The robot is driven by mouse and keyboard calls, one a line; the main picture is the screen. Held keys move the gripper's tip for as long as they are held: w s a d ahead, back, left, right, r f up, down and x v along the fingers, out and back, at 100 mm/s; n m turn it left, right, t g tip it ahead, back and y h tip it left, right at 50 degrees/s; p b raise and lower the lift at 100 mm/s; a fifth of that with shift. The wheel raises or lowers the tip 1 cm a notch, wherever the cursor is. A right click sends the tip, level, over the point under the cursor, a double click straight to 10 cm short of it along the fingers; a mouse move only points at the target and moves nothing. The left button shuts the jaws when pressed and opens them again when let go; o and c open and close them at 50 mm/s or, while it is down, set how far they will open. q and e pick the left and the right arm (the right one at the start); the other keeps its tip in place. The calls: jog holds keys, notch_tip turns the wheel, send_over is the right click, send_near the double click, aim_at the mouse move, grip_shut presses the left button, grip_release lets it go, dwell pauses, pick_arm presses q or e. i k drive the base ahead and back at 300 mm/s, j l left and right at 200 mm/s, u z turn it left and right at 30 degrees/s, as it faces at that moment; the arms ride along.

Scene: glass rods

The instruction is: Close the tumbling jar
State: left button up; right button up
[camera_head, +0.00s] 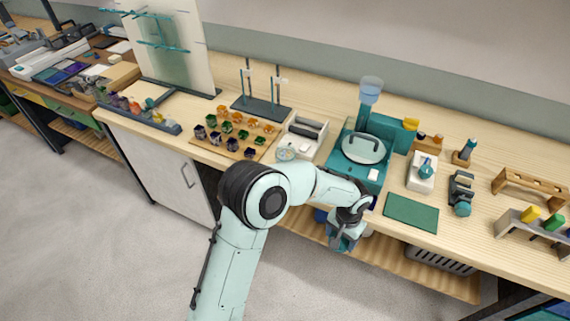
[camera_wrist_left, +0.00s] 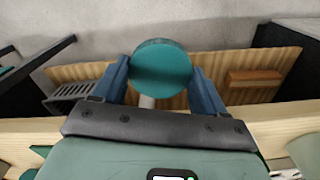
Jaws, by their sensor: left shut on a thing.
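My left gripper (camera_head: 345,240) hangs, pointing down, just in front of the bench's front edge. In the left wrist view, my left gripper (camera_wrist_left: 160,88) is shut on a round teal disc (camera_wrist_left: 160,66), which looks like a lid, with a finger on each side. A pale cylindrical part (camera_wrist_left: 147,102) shows below the disc; I cannot tell whether it is joined to it. Which thing is the tumbling jar is not clear; a small dark device with a teal round end (camera_head: 463,208) lies on the bench at right. My right gripper is not in view.
A teal machine with a round pale plate (camera_head: 363,148) stands behind the arm. A green mat (camera_head: 411,213) lies bare to the right of it. Wooden racks (camera_head: 528,187) stand far right. Several coloured pots (camera_head: 225,127) sit left. A lower shelf (camera_head: 430,268) runs under the bench.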

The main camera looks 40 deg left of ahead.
aim_at(285, 151)
jog(key=j+u, duration=0.25)
jog(key=j, duration=0.55)
jog(key=i+j+u, duration=0.15)
jog(key=j+u, duration=0.15)
jog(key=j, duration=0.5)
